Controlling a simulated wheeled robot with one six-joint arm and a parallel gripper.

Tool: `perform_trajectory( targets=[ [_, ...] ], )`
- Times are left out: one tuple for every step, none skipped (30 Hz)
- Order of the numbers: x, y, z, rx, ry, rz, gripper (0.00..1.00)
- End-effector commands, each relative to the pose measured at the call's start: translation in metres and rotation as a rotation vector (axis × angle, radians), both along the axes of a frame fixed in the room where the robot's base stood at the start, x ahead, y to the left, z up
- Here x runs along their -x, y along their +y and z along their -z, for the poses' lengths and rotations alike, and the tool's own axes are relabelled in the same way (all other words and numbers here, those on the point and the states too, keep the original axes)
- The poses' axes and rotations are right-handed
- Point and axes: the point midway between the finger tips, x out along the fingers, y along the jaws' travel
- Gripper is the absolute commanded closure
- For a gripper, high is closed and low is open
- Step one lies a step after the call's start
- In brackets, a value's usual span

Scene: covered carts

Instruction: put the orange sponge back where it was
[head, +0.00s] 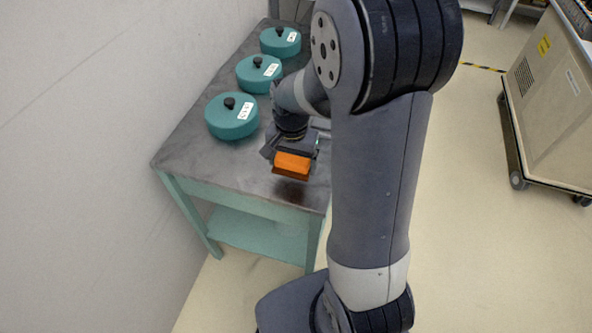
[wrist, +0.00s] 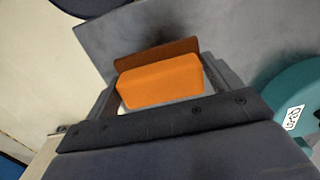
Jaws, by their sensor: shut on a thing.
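The orange sponge (head: 292,164) is held in my gripper (head: 290,160), over the near right part of the cart top. In the wrist view the sponge (wrist: 160,82) lies between the jaws, with a darker brown-orange side showing behind it. A dark shadow on the cart top below suggests it is held a little above the surface. My gripper is shut on it. Three teal lids with black knobs stand in a row on the cart: the near one (head: 231,116), the middle one (head: 259,73) and the far one (head: 281,41). Each bears a white label; what is under them is hidden.
The cart (head: 190,160) has a grey metal top, teal legs and a lower shelf (head: 255,232). A wall stands close on its left. The near left of the top is clear. A beige wheeled unit (head: 550,110) stands far right, with open floor between.

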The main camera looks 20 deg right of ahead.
Motion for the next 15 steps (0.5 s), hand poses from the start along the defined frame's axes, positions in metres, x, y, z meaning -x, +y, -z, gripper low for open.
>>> perform_trajectory(
  targets=[
    [0.0,0.0,0.005,0.0,0.003,0.0,0.39],
    [0.0,0.0,0.007,0.0,0.001,0.0,0.39],
    [0.0,0.0,0.01,0.0,0.001,0.0,0.39],
    [0.001,0.0,0.014,0.0,0.003,0.0,0.39],
    [0.001,0.0,0.019,0.0,0.005,0.0,0.39],
    [0.001,0.0,0.025,0.0,0.004,0.0,0.39],
    [0.001,0.0,0.029,0.001,0.004,0.0,0.39],
    [0.0,0.0,0.033,0.0,0.004,0.0,0.39],
    [0.0,0.0,0.038,0.0,0.003,0.0,0.39],
    [0.0,0.0,0.041,0.0,0.002,0.0,0.39],
    [0.0,0.0,0.043,0.0,0.001,0.0,0.39],
    [0.0,0.0,0.044,0.0,0.001,0.0,0.39],
    [0.0,0.0,0.045,0.0,0.0,0.0,0.39],
    [0.0,0.0,0.045,0.0,0.0,0.0,0.39],
    [0.0,0.0,0.045,0.001,-0.001,0.0,0.39]
  ],
)
